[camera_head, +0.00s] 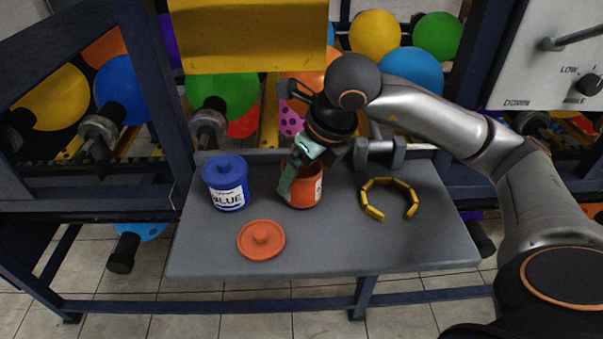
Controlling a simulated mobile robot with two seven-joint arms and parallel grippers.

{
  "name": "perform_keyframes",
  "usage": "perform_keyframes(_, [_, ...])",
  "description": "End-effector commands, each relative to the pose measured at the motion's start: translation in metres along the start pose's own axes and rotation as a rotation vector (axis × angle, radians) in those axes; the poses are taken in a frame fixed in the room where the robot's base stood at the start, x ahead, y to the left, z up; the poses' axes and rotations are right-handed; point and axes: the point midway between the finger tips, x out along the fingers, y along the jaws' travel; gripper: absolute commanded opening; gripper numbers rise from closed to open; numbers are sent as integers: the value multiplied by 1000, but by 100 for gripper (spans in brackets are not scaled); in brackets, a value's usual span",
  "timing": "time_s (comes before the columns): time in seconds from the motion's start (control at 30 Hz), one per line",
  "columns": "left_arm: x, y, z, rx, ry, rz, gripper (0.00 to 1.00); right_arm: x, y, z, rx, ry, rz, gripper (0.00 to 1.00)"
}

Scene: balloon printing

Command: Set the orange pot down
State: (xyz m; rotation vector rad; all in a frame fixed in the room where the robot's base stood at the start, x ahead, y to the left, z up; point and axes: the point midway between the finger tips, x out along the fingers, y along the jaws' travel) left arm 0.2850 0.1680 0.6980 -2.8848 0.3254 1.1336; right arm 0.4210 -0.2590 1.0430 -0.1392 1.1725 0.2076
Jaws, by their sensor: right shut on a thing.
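The orange pot (306,193) is upright and lidless at the back middle of the grey table (340,240), with a white label partly showing. My right gripper (293,174) reaches down from above and is shut on the pot's left side near the rim. The fingers hide part of the pot's front and opening. I cannot tell whether its base touches the table. The orange lid (261,240) lies flat on the table in front and to the left. My left gripper is out of view.
A blue pot (226,184) with its lid on stands left of the orange pot. A yellow segmented open ring (389,198) lies to the right. The table's front right is clear. Frame posts and coloured balloons are behind. A control panel (560,55) is at upper right.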

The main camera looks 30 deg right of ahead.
Motion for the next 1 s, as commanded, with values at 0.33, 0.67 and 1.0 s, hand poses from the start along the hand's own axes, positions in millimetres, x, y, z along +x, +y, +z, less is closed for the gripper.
perform_keyframes(0.33, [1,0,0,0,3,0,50,5,0,-2,0,-2,0,17])
perform_keyframes(0.67, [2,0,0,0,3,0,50,6,0,-2,0,0,1,100])
perform_keyframes(1.0, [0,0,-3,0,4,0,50,-22,1,0,0,-6,0,100])
